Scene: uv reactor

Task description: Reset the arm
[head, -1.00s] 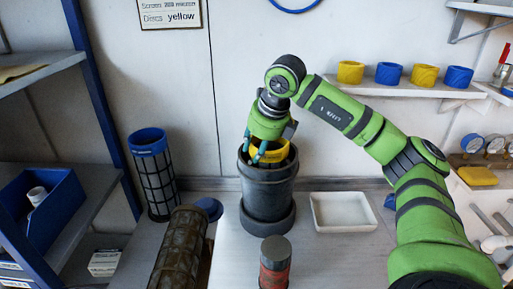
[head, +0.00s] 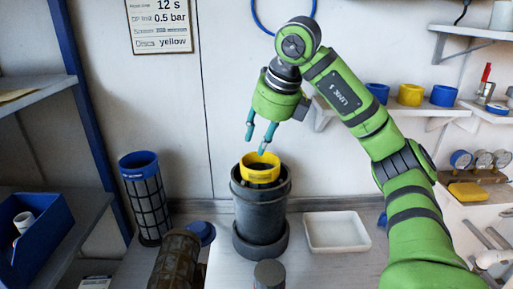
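My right arm, green with dark joints, comes in from the right of the head view. Its gripper (head: 262,135) hangs above the dark grey cylindrical vessel (head: 262,215). Its two teal fingers are apart and nothing is between them. A yellow ring (head: 259,170) sits in the vessel's open top, just below the fingertips and apart from them. My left gripper does not show.
A white tray (head: 336,243) stands right of the vessel. A blue-topped mesh cylinder (head: 145,195), a brown cylinder (head: 174,262) and a dark-capped cylinder (head: 269,274) stand or lie nearby. A wall shelf holds blue and yellow rings (head: 411,95). Left is a blue bin (head: 40,245).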

